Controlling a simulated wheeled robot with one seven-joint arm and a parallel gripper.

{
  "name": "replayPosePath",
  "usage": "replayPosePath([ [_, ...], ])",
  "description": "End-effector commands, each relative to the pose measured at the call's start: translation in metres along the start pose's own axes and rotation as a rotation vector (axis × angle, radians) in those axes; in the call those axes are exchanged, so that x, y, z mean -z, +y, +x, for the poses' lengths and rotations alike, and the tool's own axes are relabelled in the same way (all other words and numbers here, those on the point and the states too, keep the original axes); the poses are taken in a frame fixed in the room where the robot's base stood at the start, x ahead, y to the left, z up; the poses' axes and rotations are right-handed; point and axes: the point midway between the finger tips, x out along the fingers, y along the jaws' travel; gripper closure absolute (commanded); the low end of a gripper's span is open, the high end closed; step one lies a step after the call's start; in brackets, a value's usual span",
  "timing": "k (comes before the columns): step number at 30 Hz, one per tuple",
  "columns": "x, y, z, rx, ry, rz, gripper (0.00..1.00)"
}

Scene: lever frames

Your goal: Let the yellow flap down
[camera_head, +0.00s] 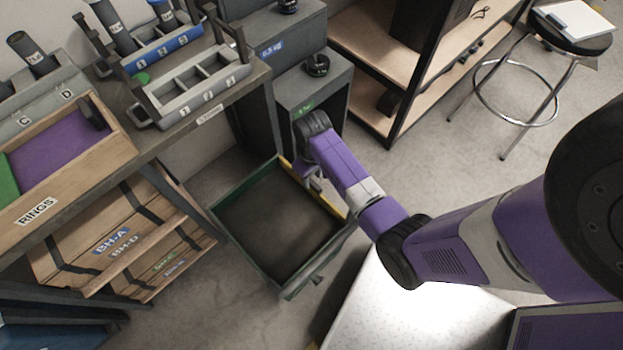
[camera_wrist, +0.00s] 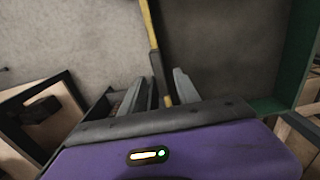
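The yellow flap (camera_head: 331,201) forms the right-hand side of an open green-rimmed bin (camera_head: 237,191). It appears upright, with its yellow top edge level with the bin's rim. In the wrist view the yellow edge (camera_wrist: 149,27) runs down between the two grey fingers. My gripper (camera_head: 314,184) is at this edge, partly hidden by my arm in the head view. In the wrist view my gripper (camera_wrist: 163,84) has its fingers apart, one on each side of the edge. Contact with the flap is not clear.
A grey cabinet (camera_head: 340,85) stands behind the bin. A workbench with a grey tray (camera_head: 190,90) and wooden crates (camera_head: 125,240) is at the left. A shelf rack (camera_head: 400,110) and a stool (camera_head: 570,38) stand at the back right. Bare floor lies between.

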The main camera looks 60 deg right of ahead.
Motion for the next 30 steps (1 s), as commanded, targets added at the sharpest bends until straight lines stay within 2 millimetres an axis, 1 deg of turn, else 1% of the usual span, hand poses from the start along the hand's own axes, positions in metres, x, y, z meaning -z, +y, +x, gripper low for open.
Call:
replayPosePath([
  [1,0.000,0.000,0.009,0.000,-0.002,0.000,0.62],
  [6,0.000,0.000,0.024,0.000,0.000,0.000,0.62],
  [10,0.001,0.000,0.027,0.000,0.002,0.000,0.62],
  [16,0.001,0.000,0.028,0.000,0.002,0.000,0.62],
  [17,0.001,0.000,0.028,0.000,0.002,0.000,0.64],
  [21,0.001,0.000,0.027,0.000,0.002,0.000,0.91],
  [22,0.001,0.000,0.027,0.000,0.002,0.000,0.97],
  [23,0.001,0.000,0.027,0.000,0.002,0.000,1.00],
  [30,0.000,0.000,0.028,0.000,0.001,0.000,1.00],
])
